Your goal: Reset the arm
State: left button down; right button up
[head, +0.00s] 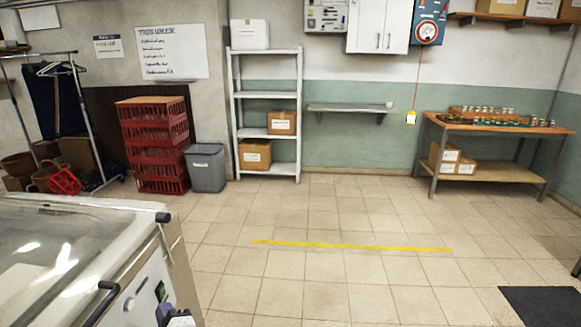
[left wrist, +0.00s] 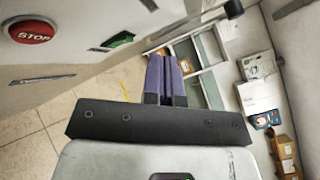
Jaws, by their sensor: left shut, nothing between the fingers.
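My left gripper (head: 174,314) shows only in part at the bottom edge of the head view, beside the front of a white chest-like cabinet with a clear lid (head: 60,250). In the left wrist view its two purple-padded fingers (left wrist: 165,62) are together, with nothing between them. They point out toward the room, past a white panel. My right gripper is in neither view.
A red STOP button (left wrist: 32,32) sits on the panel close to my left gripper. Open tiled floor with a yellow line (head: 350,246) lies ahead. A shelf rack (head: 266,94), red crates (head: 155,145), a grey bin (head: 206,168) and a wooden workbench (head: 495,126) stand along the walls.

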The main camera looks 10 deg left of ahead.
pick_arm(q)
jog(key=s+d+f+n+g+h, duration=0.2)
jog(key=s+d+f+n+h, duration=0.1)
jog(key=s+d+n+h, duration=0.6)
jog(key=s+d+f+n+g+h, duration=0.35)
jog(key=s+n, duration=0.25)
jog(key=s, duration=0.6)
jog(key=s+d+f+g+p, duration=0.1)
jog(key=s+f+g, duration=0.1)
jog(key=s+f, duration=0.5)
jog(key=s+f+g, duration=0.2)
jog(key=s+f, duration=0.1)
jog(key=s, duration=0.8)
notch_tip(320, 180, up, 28)
jog(key=p, duration=2.7)
jog(key=shift+d+m+h, duration=0.2)
jog(key=shift+m+h, duration=0.1)
jog(key=shift+h, duration=0.15)
jog(key=shift+f, duration=0.1)
